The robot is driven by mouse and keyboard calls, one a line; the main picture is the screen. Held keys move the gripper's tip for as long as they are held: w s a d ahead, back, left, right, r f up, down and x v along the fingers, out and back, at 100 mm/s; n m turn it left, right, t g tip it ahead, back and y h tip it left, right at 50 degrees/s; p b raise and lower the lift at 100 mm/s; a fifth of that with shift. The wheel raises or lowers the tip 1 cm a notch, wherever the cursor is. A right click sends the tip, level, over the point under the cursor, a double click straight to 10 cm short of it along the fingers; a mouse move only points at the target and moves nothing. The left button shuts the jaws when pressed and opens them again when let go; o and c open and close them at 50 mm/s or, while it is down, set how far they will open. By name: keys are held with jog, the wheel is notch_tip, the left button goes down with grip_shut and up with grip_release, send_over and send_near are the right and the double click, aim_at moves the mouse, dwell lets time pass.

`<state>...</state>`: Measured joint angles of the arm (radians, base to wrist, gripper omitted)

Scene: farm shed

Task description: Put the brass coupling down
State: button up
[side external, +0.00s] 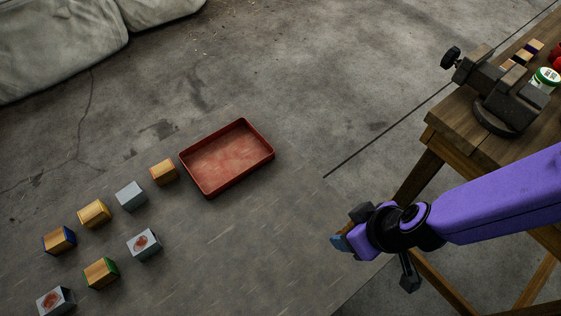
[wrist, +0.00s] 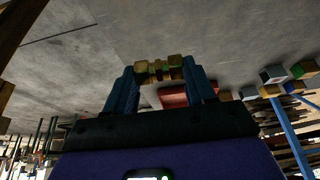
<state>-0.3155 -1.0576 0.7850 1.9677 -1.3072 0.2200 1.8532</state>
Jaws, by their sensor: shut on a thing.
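The brass coupling (wrist: 158,70) shows in the wrist view as a yellowish, stepped piece between the two blue fingers. My gripper (side external: 341,242) is shut on it, one finger at each end. In the side view the gripper is at the lower right, beside the workbench, with its blue fingertips toward the left. The coupling cannot be made out there. My gripper is to the right of and nearer the camera than the red tray (side external: 211,190).
Several cubes, among them a plain wooden one (side external: 163,172) and a grey one (side external: 131,195), stand on the floor left of the tray. A workbench (side external: 462,131) with a vise (side external: 506,95) is at the right. Floor between tray and gripper is bare.

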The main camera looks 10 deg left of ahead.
jog(key=w+a+f, duration=0.4)
jog(key=a, duration=0.3)
send_over(286, 219)
jog(key=s+d, duration=0.1)
jog(key=f, duration=0.5)
jog(key=shift+s+d+f, duration=0.1)
jog(key=shift+d+f, duration=0.1)
jog(key=shift+a+f, duration=0.15)
jog(key=shift+f, duration=1.55)
jog(key=shift+f, duration=0.15)
jog(key=o, duration=1.1)
jog(key=shift+c, duration=0.2)
jog(key=v, duration=1.2)
